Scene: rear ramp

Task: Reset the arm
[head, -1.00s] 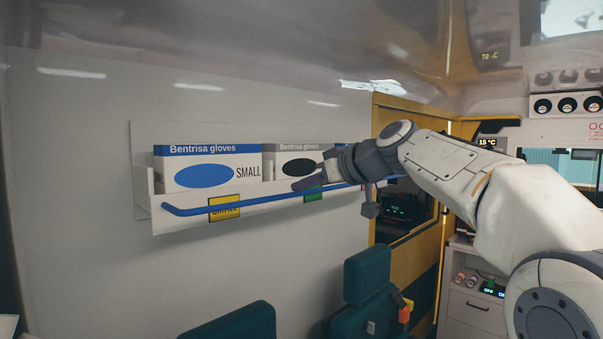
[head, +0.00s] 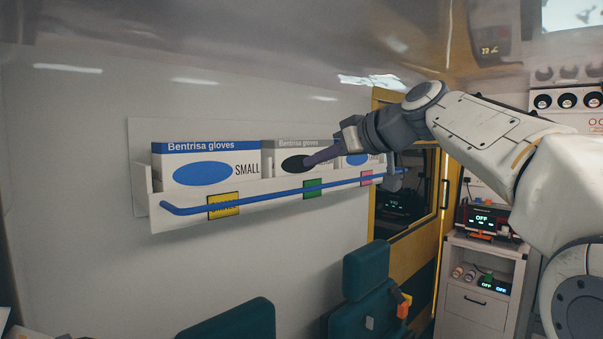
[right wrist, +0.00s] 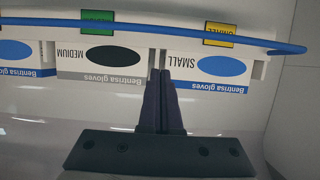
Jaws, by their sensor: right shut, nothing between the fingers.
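My right arm comes in from the right in the head view. Its gripper (head: 322,157) is shut and empty, pointing left in front of the grey-topped glove box (head: 288,146). In the right wrist view the two dark fingers (right wrist: 160,82) lie together and point at the shelf between the MEDIUM box (right wrist: 105,62) and the SMALL box (right wrist: 205,72), which appear upside down. I cannot tell how far the fingertips are from the boxes. My left gripper is not in view.
A white wall shelf (head: 150,205) holds the glove boxes behind a blue rail (head: 262,197) with yellow, green and pink labels. Dark green seats (head: 365,272) stand below. A yellow-framed door (head: 440,225) and a white cabinet (head: 478,305) are at the right.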

